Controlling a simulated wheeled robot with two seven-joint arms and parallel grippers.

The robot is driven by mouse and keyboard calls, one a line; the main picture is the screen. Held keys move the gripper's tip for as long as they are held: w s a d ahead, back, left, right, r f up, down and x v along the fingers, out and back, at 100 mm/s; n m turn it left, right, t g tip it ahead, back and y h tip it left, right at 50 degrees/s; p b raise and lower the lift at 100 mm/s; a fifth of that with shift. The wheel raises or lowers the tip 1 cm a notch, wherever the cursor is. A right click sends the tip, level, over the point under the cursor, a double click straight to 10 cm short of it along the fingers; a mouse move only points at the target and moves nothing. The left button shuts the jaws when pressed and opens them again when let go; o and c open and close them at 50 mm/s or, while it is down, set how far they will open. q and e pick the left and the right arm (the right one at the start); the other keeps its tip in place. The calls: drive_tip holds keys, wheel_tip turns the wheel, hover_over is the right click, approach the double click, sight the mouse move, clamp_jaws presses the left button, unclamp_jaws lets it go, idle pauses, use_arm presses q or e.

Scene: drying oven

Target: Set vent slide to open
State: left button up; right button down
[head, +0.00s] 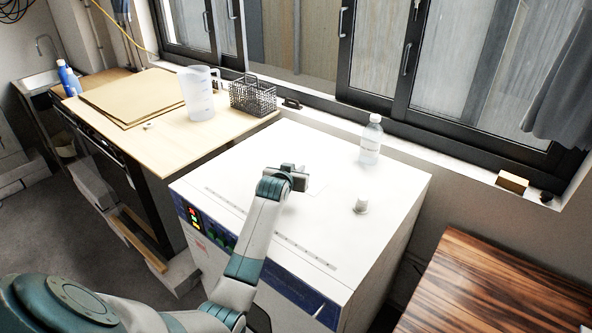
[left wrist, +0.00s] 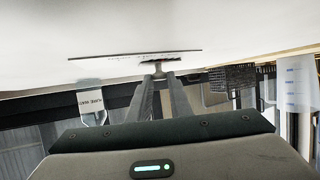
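The white drying oven (head: 330,150) stands in the middle of the head view. My left gripper (head: 297,178) is low over its top; the arm reaches in from the left. In the left wrist view, the vent slide's small knob (left wrist: 157,67) stands by a thin dark slot line on the white top, with tiny marks beside it. The fingers of my left gripper (left wrist: 159,79) are close together, one on each side of the knob, and look shut on it. In the head view the gripper hides the knob. My right gripper is not in view.
A wooden bench at left holds a jug (head: 199,95) and a wire basket (head: 252,97). Windows run behind.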

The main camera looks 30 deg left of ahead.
sight(312, 187)
use_arm(q)
clamp_jaws()
drive_tip(key=shift+d+p, duration=0.35)
drive_tip(key=shift+d, duration=0.15)
drive_tip(key=d, duration=0.1)
drive_tip(key=d+p, duration=0.1)
drive_tip(key=d, duration=0.1)
drive_tip(key=d+p, duration=0.1)
drive_tip(key=d, duration=0.1)
drive_tip(key=shift+s+d, duration=0.15)
drive_tip(key=shift+s, duration=0.1)
drive_tip(key=shift+f, duration=0.1)
drive_tip(key=shift+o, duration=1.8)
unclamp_jaws()
drive_tip(key=shift+o, duration=1.3)
drive_tip(key=shift+d, duration=0.2)
drive_tip(key=shift+s+a, duration=0.1)
